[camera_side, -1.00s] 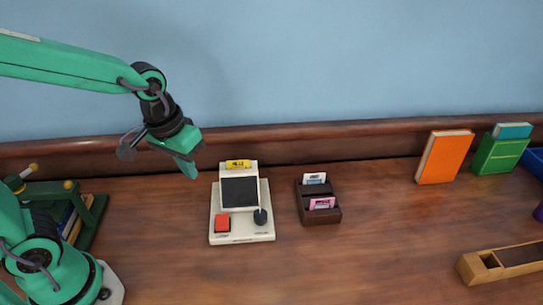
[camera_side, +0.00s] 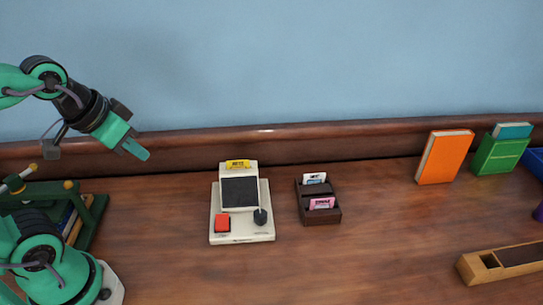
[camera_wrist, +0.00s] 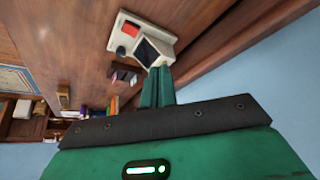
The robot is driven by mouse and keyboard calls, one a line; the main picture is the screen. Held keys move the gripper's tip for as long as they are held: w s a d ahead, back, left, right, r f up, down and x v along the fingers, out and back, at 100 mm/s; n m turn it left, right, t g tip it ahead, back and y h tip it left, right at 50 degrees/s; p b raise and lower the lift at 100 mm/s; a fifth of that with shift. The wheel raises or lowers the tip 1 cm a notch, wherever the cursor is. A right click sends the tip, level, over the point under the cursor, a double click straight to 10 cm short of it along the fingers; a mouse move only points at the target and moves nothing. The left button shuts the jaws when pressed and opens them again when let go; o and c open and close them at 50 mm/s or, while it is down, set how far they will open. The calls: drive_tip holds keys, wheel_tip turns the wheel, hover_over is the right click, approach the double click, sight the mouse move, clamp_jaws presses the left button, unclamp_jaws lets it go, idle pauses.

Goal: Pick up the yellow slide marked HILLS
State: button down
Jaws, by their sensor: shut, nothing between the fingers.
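The yellow slide (camera_side: 237,165) marked HILLS stands in the top of a cream slide viewer (camera_side: 228,226) with a dark screen, a red button and a black knob. My gripper (camera_side: 137,151) is shut and empty, up in the air to the left of the viewer and well apart from the slide. In the wrist view my gripper's green fingers (camera_wrist: 158,88) are together, with the viewer (camera_wrist: 128,36) just beyond their tips.
A dark holder (camera_side: 322,217) with a white slide (camera_side: 314,178) and a pink slide (camera_side: 322,203) stands right of the viewer. An orange book (camera_side: 444,158), a green box (camera_side: 499,156) and a wooden block (camera_side: 484,263) are farther right. The front middle of the wood surface is clear.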

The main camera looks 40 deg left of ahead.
idle(0.4)
drive_tip(key=c, duration=1.5)
unclamp_jaws()
drive_tip(key=shift+c, duration=0.2)
drive_tip(key=shift+w+r, duration=0.1)
drive_tip(key=m+g, duration=0.6)
drive_tip(key=m, duration=0.3)
hover_over(238, 165)
wheel_tip(238, 165, down, 8)
drive_tip(key=shift+a+r, duration=0.1)
drive_tip(key=shift+a, duration=0.05)
drive_tip(key=shift+f, duration=1.3)
